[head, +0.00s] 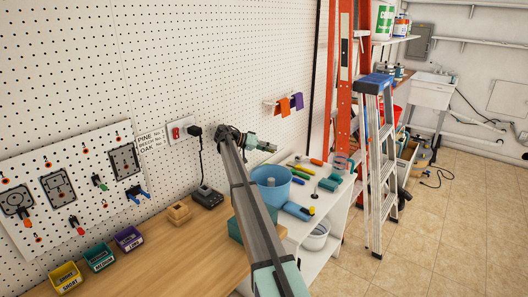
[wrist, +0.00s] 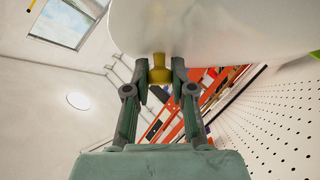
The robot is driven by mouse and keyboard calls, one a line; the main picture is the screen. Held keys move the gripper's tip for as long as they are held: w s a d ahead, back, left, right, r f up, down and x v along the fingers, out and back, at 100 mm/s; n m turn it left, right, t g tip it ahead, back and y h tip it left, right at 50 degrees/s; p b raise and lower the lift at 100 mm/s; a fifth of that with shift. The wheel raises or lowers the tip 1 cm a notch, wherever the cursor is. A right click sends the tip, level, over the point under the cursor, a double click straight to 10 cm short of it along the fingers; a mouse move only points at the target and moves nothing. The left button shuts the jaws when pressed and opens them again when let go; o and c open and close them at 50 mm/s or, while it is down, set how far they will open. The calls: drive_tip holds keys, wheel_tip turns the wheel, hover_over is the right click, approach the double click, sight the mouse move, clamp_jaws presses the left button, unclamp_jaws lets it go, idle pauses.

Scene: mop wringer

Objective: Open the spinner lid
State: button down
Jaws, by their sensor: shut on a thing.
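In the wrist view, the fingers of my gripper (wrist: 160,80) stand on both sides of a yellow knob (wrist: 159,73) and are shut on it. The knob joins the edge of a large smooth white rounded part (wrist: 220,25), which fills the top of that view. It may be the spinner lid, but only part of it shows. In the head view, my gripper (head: 266,147) is at the end of my arm, above the far end of the workbench and in front of the pegboard. The knob and white part cannot be made out there.
A blue bucket (head: 271,185) and hand tools are on a white shelf unit (head: 336,208) below my gripper. A white bowl (head: 316,238) is lower down. A stepladder (head: 376,170) and an orange ladder (head: 344,90) stand to the right. The tiled floor (head: 440,235) is mostly clear.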

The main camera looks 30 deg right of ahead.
drive_tip(key=c, duration=1)
unclamp_jaws()
drive_tip(key=shift+o, duration=0.2)
